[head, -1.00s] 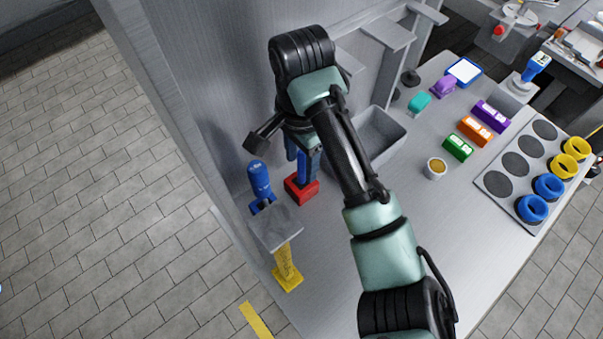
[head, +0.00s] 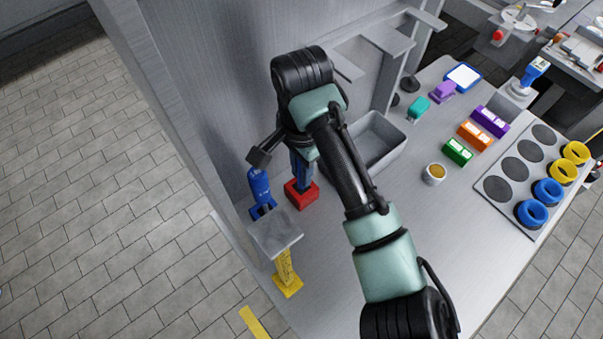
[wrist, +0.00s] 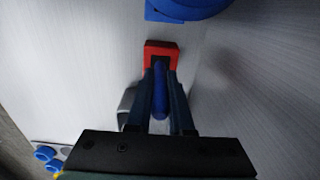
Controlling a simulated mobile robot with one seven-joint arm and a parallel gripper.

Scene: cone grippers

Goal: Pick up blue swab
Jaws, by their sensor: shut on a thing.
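The blue swab (wrist: 160,92) shows in the wrist view as a slim blue rod between the two dark fingers of my gripper (wrist: 160,77). The gripper is shut on it. A red block (wrist: 150,48) with a dark opening lies just beyond the fingertips. In the head view my gripper (head: 302,172) points down right over this red block (head: 301,195), and the fingers and wrist hide most of the swab. I cannot tell whether the swab's lower end is still in the block.
A blue bottle-like object (head: 260,187) stands close at the left, by a grey-topped yellow stand (head: 286,275). A grey bin (head: 378,140) is behind my arm. A cup (head: 434,174), coloured blocks and a ring tray (head: 497,189) are on the right. The front middle counter is clear.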

